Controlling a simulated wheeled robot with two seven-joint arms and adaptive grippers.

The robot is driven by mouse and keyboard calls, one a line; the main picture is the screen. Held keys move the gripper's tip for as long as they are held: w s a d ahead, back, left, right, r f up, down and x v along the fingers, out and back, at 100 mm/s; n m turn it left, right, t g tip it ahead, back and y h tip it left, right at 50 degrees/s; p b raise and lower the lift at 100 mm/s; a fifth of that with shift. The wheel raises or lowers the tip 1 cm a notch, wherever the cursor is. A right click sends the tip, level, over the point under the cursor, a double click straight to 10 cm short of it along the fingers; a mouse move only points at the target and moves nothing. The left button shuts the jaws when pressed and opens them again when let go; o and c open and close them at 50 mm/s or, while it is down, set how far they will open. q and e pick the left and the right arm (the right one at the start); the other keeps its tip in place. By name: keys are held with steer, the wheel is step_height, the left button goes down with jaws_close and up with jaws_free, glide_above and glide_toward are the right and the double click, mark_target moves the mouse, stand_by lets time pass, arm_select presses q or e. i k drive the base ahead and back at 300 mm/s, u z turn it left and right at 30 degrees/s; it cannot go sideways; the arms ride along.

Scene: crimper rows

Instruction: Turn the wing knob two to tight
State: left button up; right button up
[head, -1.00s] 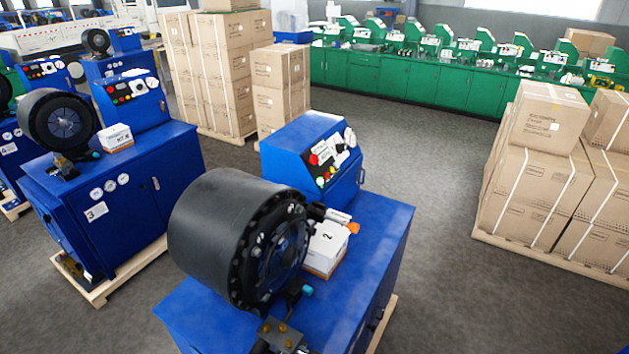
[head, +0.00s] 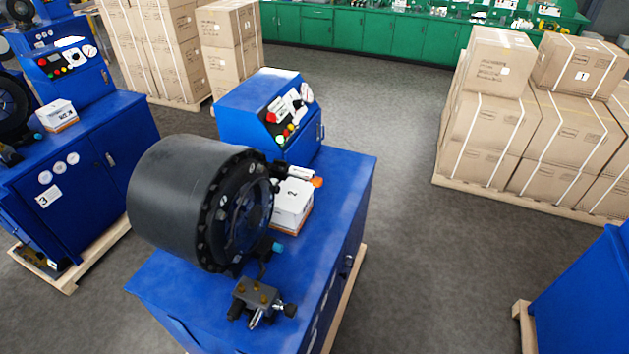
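The nearest blue crimper (head: 330,195) carries a large black crimping head (head: 185,200) with a round dark face. A white box marked 2 (head: 292,203) sits on its top beside the head. Neither gripper is in view.
A similar blue machine marked 3 (head: 85,165) stands on a pallet to the left. Stacked cartons (head: 485,125) on a pallet stand at the right. A blue cabinet (head: 590,300) edges in at the lower right. Grey floor (head: 430,260) between them is clear.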

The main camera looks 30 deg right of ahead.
mark_target(281, 163)
steer(key=u, duration=1.9)
steer(key=k, duration=1.4)
steer(key=z, duration=1.15)
steer(key=i, duration=0.5)
